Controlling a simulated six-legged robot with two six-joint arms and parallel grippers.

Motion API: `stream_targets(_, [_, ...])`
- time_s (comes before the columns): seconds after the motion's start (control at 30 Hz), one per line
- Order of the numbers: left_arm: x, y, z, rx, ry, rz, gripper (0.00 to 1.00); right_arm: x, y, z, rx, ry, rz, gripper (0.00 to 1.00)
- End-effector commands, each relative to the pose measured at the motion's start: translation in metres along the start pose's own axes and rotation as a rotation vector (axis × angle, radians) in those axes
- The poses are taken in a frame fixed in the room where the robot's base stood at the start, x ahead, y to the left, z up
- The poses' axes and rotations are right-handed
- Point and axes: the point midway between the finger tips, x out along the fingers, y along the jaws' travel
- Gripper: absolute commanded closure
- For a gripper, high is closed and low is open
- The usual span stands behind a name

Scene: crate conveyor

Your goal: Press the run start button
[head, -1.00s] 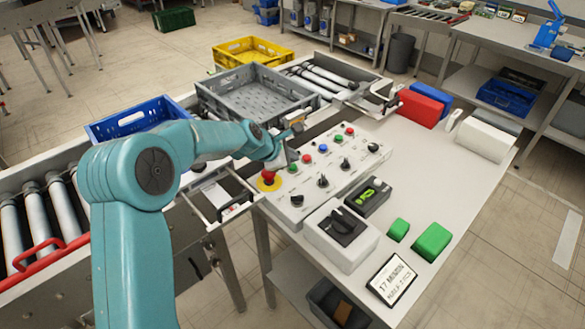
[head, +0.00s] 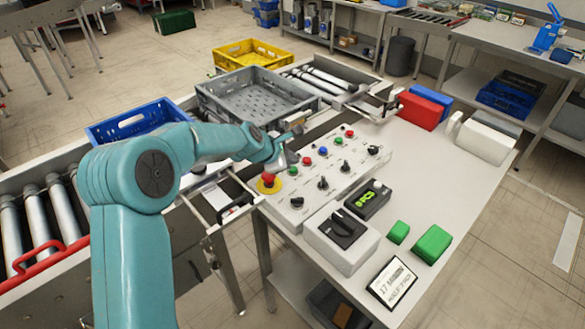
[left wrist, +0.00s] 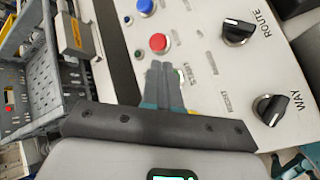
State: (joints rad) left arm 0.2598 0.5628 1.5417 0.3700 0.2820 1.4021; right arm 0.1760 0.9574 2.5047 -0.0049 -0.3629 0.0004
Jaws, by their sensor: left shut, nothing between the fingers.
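The pale control panel (head: 325,172) stands on the white table with a row of coloured buttons. A green button (head: 293,171) is nearest the red emergency knob; a red button (head: 307,160) and a blue button (head: 323,151) follow. My left gripper (left wrist: 163,68) is shut and empty over the panel. In the left wrist view, its fingers cover most of the green button (left wrist: 181,75), just below the red button (left wrist: 158,43). I cannot tell whether the fingertips touch it. The button labels are unreadable.
The red emergency knob (head: 268,180) on a yellow base is close by the gripper. Black rotary knobs (head: 323,183) sit on the panel. A grey crate (head: 257,112) is on the conveyor behind.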

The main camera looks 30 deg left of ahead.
Motion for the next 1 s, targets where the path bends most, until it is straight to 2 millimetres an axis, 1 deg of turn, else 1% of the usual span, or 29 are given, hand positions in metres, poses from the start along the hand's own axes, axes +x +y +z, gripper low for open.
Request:
stream_targets(0.7, [0.0002,-0.0002,-0.0001,0.0,0.0,0.0,1.0,0.0002,0.0001,0.0,0.0,0.0,0.0,0.57])
stream_targets(1.0, [0.0063,-0.0048,-0.0048,0.0,0.0,0.0,1.0,0.0059,0.0021,-0.0001,0.0,0.0,0.0,0.57])
